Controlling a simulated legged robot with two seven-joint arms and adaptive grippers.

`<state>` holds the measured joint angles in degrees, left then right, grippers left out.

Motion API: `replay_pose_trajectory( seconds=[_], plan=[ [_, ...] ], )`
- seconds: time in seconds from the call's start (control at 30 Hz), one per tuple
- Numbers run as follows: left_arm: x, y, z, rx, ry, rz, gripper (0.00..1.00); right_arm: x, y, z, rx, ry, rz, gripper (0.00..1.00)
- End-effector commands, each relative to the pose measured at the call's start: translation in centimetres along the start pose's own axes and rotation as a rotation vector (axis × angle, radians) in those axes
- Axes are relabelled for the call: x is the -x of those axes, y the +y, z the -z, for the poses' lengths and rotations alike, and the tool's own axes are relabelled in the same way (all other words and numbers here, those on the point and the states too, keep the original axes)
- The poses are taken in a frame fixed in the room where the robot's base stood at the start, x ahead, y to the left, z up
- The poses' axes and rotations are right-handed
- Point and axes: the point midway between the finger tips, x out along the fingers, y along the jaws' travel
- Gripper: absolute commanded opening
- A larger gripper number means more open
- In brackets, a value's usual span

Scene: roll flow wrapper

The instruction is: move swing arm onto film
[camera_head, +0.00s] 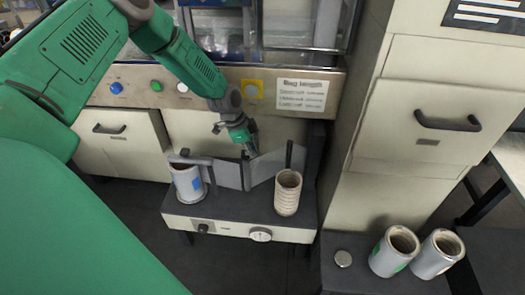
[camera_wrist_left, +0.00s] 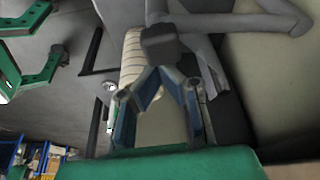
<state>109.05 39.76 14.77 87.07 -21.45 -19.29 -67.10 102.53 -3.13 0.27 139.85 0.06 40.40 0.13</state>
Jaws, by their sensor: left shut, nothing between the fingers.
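My left gripper (camera_head: 252,152) points down from above, over the film between the two rolls. It is shut and empty, and its fingers (camera_wrist_left: 160,75) come together in the wrist view. A dark grey bar, likely the swing arm (camera_head: 190,158), lies across the top of the white roll (camera_head: 188,184) on the left. Grey translucent film (camera_head: 228,174) stretches between the rolls. A beige striped roll (camera_head: 288,192) stands upright on the right. In the wrist view, grey bars (camera_wrist_left: 240,22) lie just beyond the fingertips; I cannot tell whether they touch. My right gripper is not in view.
The rolls stand on a dark-topped unit (camera_head: 240,205) with knobs on its pale front. A control panel with buttons (camera_head: 156,86) runs behind.

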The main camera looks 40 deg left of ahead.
Motion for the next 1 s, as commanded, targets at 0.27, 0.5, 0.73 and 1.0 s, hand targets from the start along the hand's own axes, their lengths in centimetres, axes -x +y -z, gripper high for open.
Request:
replay_pose_trajectory(
  seconds=[0.27,0.5,0.73,1.0],
  plan=[
    [0.6,-0.1,-1.6,-0.021,-0.001,-0.007,0.00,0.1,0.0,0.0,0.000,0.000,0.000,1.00],
    [0.8,-0.2,-2.2,-0.018,-0.002,-0.007,0.00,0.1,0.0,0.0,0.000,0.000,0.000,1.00],
    [0.8,-0.3,-2.5,-0.016,-0.004,-0.007,0.00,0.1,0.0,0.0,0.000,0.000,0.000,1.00],
    [0.6,-0.1,-2.2,-0.016,-0.006,-0.007,0.00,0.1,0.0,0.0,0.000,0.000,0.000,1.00]
  ],
)
